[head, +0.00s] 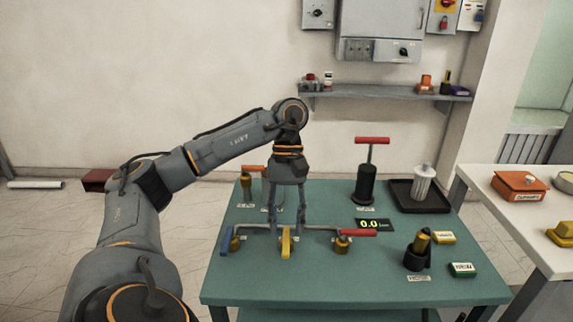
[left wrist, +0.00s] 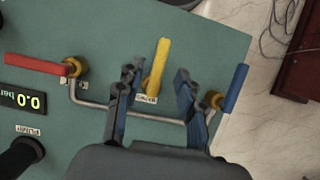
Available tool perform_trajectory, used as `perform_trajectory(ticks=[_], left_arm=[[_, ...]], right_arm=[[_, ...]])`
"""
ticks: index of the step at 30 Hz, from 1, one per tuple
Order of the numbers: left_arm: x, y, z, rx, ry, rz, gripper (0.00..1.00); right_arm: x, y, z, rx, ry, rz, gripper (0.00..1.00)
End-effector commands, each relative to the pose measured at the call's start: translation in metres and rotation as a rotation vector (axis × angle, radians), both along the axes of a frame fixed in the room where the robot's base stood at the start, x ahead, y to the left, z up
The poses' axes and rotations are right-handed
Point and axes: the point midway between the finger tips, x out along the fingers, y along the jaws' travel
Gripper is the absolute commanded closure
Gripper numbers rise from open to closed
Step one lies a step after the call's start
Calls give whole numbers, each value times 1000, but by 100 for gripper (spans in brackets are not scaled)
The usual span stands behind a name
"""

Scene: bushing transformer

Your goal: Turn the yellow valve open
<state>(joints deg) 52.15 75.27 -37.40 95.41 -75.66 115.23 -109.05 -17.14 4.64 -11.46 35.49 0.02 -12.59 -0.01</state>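The yellow valve handle (head: 286,243) is on a grey pipe on the green table, between a blue-handled valve (head: 226,241) and a red-handled valve (head: 357,233). In the left wrist view the yellow handle (left wrist: 162,58) points up the picture, away from the pipe. My left gripper (head: 287,222) points down above the yellow valve. In the left wrist view its two fingers (left wrist: 156,80) are spread apart, one on each side of the yellow valve's base, with visible gaps. Whether the fingertips are at the handle's height is hard to tell. My right gripper is not in view.
A black hand pump (head: 366,184) with a red T-handle, a black tray (head: 418,196) and a display reading 0.0 (head: 374,225) are on the table. A black and brass fitting (head: 418,250) stands at the front right. A white side table (head: 500,205) is to the right.

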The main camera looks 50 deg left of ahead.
Motion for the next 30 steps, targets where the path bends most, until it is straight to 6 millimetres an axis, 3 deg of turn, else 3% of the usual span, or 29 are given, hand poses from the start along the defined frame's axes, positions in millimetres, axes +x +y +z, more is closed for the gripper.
perform_trajectory(ticks=[30], left_arm=[[17, 20, 63, 0, -7, 3, 62]], right_arm=[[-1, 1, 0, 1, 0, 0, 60]])
